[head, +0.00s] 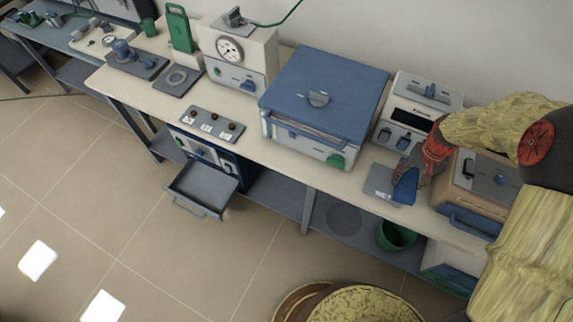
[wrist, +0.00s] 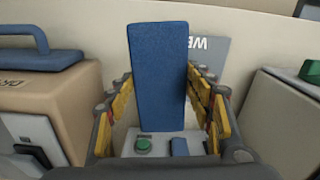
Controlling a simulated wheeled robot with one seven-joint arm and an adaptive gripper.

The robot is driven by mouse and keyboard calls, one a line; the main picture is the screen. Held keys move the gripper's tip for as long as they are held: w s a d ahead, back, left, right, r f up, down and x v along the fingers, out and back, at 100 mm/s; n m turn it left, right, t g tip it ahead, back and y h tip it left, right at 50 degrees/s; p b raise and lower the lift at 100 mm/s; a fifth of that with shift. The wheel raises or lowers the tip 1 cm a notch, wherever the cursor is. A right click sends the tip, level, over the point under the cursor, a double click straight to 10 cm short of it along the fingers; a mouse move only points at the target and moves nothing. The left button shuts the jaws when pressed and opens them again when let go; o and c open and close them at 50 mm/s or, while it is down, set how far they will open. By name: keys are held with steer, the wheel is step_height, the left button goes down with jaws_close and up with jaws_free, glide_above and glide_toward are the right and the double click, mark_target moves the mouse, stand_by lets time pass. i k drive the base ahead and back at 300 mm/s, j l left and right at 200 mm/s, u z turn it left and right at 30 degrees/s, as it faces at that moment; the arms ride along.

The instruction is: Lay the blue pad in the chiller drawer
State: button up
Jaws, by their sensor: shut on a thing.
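The blue pad (head: 405,187) is in my gripper (head: 413,172) at the right of the head view, above or at a grey-blue mat (head: 380,183) marked with letters like "WET". In the wrist view the pad (wrist: 158,75) stands upright between the yellow fingers of my gripper (wrist: 160,92), which is shut on it. I cannot tell if the pad's lower edge touches the mat. The chiller drawer (head: 204,188) is pulled out below the bench at the left, and it looks empty.
A large blue-lidded furnace (head: 325,95) stands on the bench (head: 270,152) between my gripper and the drawer side. A panel with knobs (head: 212,124) lies above the drawer. A tan box (head: 466,180) is right of my gripper. A green bin (head: 396,237) is below. Floor before the drawer is clear.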

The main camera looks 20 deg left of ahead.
mark_target(203, 191)
steer(key=k+j+u, duration=0.15)
steer(key=k+u, duration=0.2)
steer(key=k, duration=0.3)
steer(key=i+j+u, duration=0.1)
steer(key=u, duration=0.35)
steer(key=i+j+u, duration=0.2)
steer(key=u, duration=0.25)
steer(key=i+j+u, duration=0.15)
steer(key=u, duration=0.35)
